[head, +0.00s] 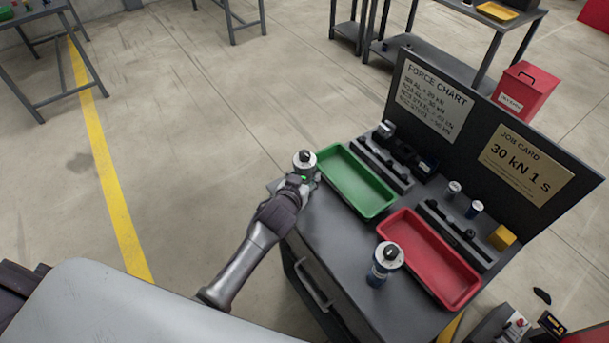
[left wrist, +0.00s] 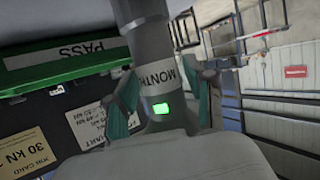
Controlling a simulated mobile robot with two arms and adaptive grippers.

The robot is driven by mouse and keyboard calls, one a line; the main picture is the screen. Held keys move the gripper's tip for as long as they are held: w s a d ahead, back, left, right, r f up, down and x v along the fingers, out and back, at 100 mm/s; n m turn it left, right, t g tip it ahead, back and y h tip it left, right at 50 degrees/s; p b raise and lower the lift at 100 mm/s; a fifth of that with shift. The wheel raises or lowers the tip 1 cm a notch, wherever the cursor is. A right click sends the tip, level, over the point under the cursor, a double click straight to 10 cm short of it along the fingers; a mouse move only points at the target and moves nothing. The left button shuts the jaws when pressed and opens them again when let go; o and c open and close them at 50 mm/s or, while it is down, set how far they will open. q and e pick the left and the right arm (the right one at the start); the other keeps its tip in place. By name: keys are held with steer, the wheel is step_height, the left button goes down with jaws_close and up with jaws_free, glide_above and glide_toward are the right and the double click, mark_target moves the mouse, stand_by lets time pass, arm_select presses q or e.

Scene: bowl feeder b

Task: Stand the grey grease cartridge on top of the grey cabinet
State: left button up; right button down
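The grey grease cartridge (head: 304,161) is at the far left corner of the grey cabinet (head: 330,236) in the head view. My left gripper (head: 302,180) is around it. In the left wrist view the cartridge (left wrist: 155,40) is a grey cylinder with a white label reading "MONTH", between the two fingers of my left gripper (left wrist: 165,103), which are closed on its sides. It looks upright in the head view. My gripper hides its lower end, so I cannot tell whether it touches the cabinet top. My right gripper is not in view.
A green tray (head: 326,158), marked PASS, lies beside the cartridge. A red tray (head: 386,230) and a blue-banded cartridge (head: 379,275) are nearer the front. A dark back panel (head: 467,75) with a force chart and job card stands behind.

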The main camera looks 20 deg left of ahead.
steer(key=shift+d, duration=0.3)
arm_select(q)
steer(key=shift+r, duration=0.15)
steer(key=shift+s+r, duration=0.1)
steer(key=shift+s, duration=0.1)
steer(key=v, duration=1.1)
steer(key=shift+s+b, duration=0.25)
steer(key=shift+b, duration=0.05)
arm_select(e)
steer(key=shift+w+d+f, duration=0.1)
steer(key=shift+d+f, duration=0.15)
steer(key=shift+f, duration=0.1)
arm_select(q)
steer(key=shift+a, duration=0.1)
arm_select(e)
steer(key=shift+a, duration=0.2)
